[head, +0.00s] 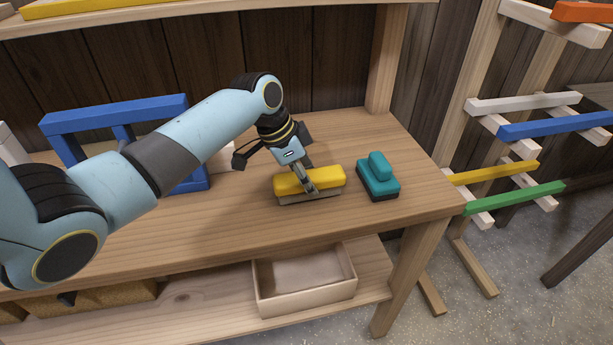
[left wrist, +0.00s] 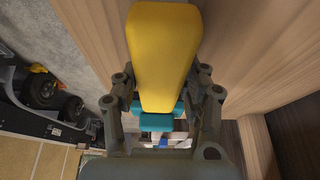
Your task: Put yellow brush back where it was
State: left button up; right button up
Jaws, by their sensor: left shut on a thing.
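The yellow brush (head: 331,176) has a yellow top over a pale grey underside. It is at the right part of the wooden workbench (head: 420,184), low over the top or on it; I cannot tell which. My left gripper (head: 311,188) reaches it from above and behind and is shut on it. In the left wrist view the yellow brush (left wrist: 162,50) is held between the fingers and fills the upper middle. A teal brush (head: 378,175) with a dark underside stands on the bench just right of the yellow one, with a small gap. My right gripper is not in view.
A blue frame (head: 115,113) stands at the bench's back left, behind my left arm. An open box (head: 305,280) sits on the lower shelf. An upper shelf (head: 215,8) runs above. A rack with coloured bars (head: 520,195) stands to the right. The bench's front strip is clear.

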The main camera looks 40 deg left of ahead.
pick_arm(q)
jog(key=shift+f, duration=0.2)
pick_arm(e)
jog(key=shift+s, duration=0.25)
pick_arm(q)
jog(key=o, duration=1.1)
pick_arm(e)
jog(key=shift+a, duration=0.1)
pick_arm(q)
jog(key=shift+a+r, duration=0.1)
jog(key=shift+r, duration=0.2)
jog(key=v, duration=1.1)
jog(key=shift+s+a+r, duration=0.1)
jog(key=shift+s+r, duration=0.05)
jog(key=shift+r, duration=0.1)
